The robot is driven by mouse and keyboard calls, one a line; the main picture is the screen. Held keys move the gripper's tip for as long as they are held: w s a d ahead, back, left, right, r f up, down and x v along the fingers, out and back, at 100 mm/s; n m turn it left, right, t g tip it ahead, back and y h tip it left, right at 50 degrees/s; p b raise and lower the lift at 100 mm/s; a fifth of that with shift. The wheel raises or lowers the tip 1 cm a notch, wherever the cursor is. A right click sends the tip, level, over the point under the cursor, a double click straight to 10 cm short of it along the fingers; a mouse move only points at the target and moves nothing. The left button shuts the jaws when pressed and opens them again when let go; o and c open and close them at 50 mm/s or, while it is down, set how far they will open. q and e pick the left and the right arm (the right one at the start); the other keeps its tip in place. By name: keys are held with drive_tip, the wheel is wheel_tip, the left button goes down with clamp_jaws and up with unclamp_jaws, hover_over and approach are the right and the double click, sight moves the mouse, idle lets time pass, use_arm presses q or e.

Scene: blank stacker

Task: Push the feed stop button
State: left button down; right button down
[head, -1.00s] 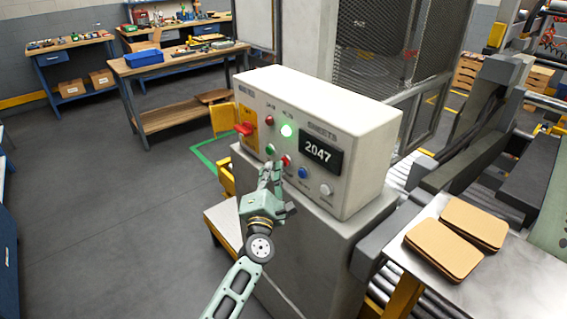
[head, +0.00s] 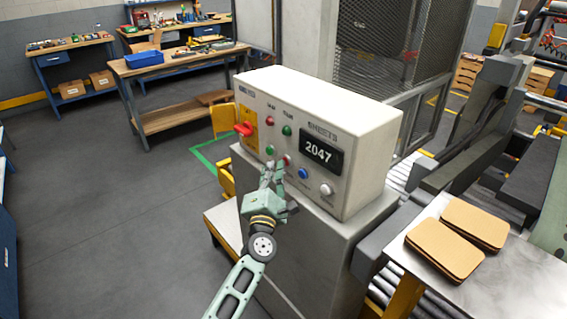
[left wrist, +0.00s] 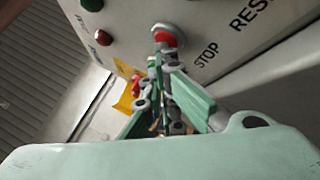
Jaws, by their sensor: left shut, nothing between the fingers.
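The control box (head: 345,100) is white, with a front panel of buttons, lamps and a counter reading 2047. The red stop button (head: 287,159) sits on this panel, partly behind my left gripper (head: 274,167). In the left wrist view the red button (left wrist: 166,39) has a silver collar, with STOP printed beside it. My left gripper (left wrist: 160,62) is shut and empty, its fingertips right at the lower edge of the button. I cannot tell whether the button is pressed in. The upper green lamp (head: 287,130) is dark. My right gripper is not in view.
A green button (head: 269,150), a blue button (head: 303,173) and a white button (head: 326,189) are close by. A red-handled switch (head: 244,129) on a yellow plate is at the panel's left. Brown sheets (head: 445,248) lie on a metal table at right.

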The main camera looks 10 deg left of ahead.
use_arm(q)
drive_tip(key=shift+s, duration=0.1)
drive_tip(key=shift+s+a, duration=0.5)
drive_tip(key=shift+s, duration=0.1)
drive_tip(key=s+a+p, duration=0.1)
drive_tip(key=s, duration=0.1)
drive_tip(key=s+a, duration=0.2)
drive_tip(key=shift+p, duration=0.35)
drive_tip(key=shift+f, duration=0.1)
idle(0.4)
